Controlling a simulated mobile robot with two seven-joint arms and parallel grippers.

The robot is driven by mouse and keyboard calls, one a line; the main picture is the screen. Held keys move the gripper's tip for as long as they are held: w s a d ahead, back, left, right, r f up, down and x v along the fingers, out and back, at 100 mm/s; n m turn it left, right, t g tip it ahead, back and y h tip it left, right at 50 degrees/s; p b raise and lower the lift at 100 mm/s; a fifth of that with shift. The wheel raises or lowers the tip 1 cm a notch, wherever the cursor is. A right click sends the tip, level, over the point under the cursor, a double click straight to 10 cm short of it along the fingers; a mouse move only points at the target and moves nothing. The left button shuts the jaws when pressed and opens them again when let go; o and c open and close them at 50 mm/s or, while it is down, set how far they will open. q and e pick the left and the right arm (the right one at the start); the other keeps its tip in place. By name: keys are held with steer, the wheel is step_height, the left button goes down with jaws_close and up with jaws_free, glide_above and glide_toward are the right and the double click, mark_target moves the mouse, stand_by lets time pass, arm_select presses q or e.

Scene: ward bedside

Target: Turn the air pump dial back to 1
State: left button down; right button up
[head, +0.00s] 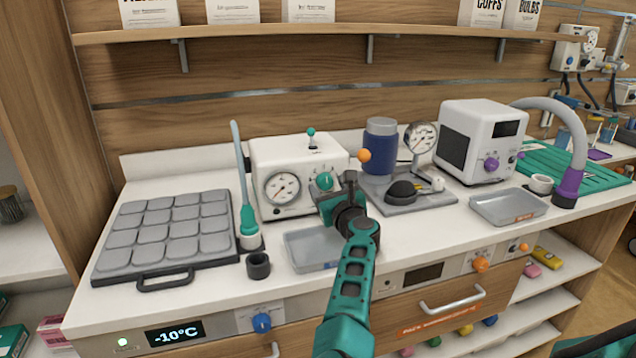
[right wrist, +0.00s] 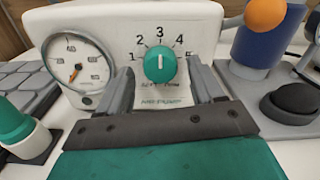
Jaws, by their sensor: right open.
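The air pump is a white box (head: 290,160) on the counter with a round gauge (head: 283,188) and a green dial (head: 324,181). In the right wrist view the dial (right wrist: 160,65) sits amid the numbers 1 to 5, and its white mark points up, near 3. My right gripper (head: 336,200) is in front of the pump; its fingers are open. In the right wrist view the gripper (right wrist: 163,85) has one finger on each side below the dial, with nothing between them. I cannot tell whether they touch the panel. My left gripper is not in view.
A grey tray (head: 312,262) lies under my right arm. An orange ball (head: 364,155) and a blue canister (head: 381,140) are close on the right.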

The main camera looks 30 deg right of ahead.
steer(key=shift+w+d, duration=0.15)
steer(key=shift+w, duration=0.2)
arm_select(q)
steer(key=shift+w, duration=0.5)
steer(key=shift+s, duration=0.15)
arm_select(e)
steer(key=shift+c, duration=0.5)
steer(key=shift+c, duration=0.7)
steer(key=c, duration=0.8)
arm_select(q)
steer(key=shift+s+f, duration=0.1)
arm_select(e)
steer(key=shift+c, duration=0.2)
